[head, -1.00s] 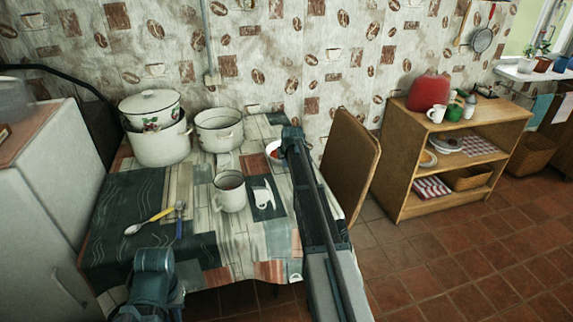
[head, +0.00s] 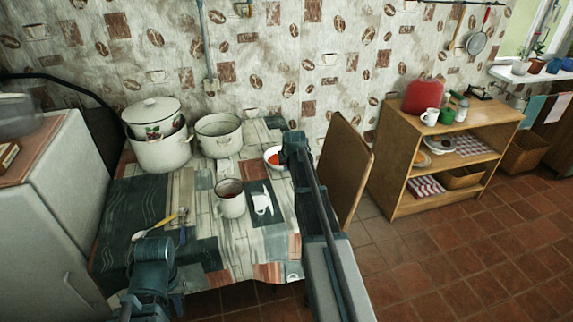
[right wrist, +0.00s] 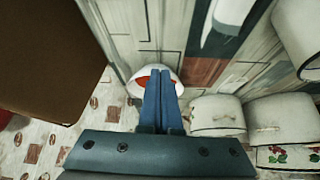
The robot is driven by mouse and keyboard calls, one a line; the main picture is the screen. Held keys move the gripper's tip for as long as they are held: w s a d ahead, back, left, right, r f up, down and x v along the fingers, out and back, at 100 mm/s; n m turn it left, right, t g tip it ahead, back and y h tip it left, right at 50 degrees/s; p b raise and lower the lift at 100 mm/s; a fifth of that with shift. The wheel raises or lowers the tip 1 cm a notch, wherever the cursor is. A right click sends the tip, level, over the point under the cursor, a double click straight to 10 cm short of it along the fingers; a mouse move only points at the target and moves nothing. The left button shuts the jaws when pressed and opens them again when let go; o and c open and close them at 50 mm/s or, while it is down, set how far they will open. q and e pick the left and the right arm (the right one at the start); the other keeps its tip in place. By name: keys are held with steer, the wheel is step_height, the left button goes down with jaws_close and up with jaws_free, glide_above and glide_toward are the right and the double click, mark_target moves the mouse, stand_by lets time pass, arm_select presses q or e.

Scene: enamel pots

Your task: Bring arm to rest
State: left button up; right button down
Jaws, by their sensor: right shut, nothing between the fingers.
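My right arm reaches in from the lower right of the head view, over the table's right side. In the right wrist view my right gripper (right wrist: 160,76) is shut and empty. Its blue fingertips appear in front of a white bowl with red contents (right wrist: 138,88), hiding part of it; I cannot tell the gap. The bowl also shows in the head view (head: 272,166), partly behind my right arm.

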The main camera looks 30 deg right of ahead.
steer(key=shift+s+a, duration=0.1)
steer(key=s+a+n+g+y, duration=0.1)
steer(key=s+a, duration=0.2)
steer(key=a, duration=0.5)
steer(key=s+a+n, duration=0.1)
steer(key=s+a, duration=0.2)
steer(key=a, duration=0.4)
steer(key=s+a+n+g+p, duration=0.2)
steer(key=s+a+n+g, duration=0.3)
steer(key=s+a, duration=1.7)
steer(key=s+f, duration=0.1)
steer(key=s, duration=0.3)
steer(key=shift+a+n, duration=0.3)
steer(key=shift+a, duration=0.05)
steer(key=shift+s, duration=0.1)
